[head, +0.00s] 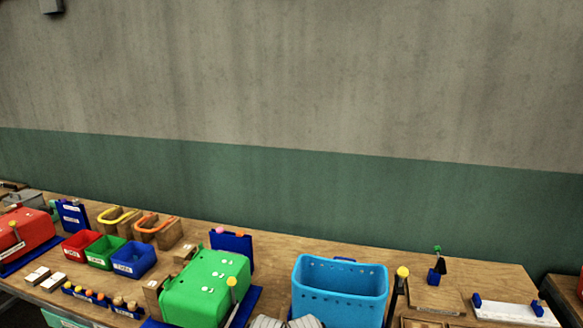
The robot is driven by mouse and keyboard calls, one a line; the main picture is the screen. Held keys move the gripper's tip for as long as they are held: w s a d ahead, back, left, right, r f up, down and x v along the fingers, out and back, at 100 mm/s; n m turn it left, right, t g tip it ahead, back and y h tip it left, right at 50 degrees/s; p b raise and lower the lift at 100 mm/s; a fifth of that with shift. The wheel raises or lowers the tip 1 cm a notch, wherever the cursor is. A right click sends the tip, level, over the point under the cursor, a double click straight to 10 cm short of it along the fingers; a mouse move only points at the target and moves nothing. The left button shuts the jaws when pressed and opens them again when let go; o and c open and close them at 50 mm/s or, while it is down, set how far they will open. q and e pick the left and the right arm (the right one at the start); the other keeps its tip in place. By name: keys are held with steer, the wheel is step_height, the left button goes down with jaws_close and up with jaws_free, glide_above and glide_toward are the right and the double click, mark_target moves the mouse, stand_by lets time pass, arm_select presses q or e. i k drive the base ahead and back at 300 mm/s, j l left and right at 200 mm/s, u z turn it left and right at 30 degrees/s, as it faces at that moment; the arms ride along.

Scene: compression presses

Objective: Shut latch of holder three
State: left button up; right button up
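No holder is clearly marked as number three, and no latch can be made out at this size. A blue upright holder (72,215) with small white labels stands at the back left. Another blue upright piece (233,248) with pink and orange knobs on top stands behind the green press (207,287). A small dark piece with a blue base (437,272) and a green tip stands on a wooden board at the right.
A wooden bench (490,275) runs along the wall. A red press (25,232), red, green and blue bins (134,260) and yellow and orange loops (155,226) fill the left. A light-blue perforated basket (340,298) stands centre right. A white board (515,312) lies at right.

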mark_target(403, 271)
steer(key=l, duration=0.8)
steer(key=i+l, duration=0.1)
steer(key=l, duration=0.7)
steer(key=k+l+z, duration=0.4)
steer(key=l, duration=0.15)
steer(key=j, duration=0.25)
steer(key=i+j, duration=0.15)
steer(key=j+z, duration=0.05)
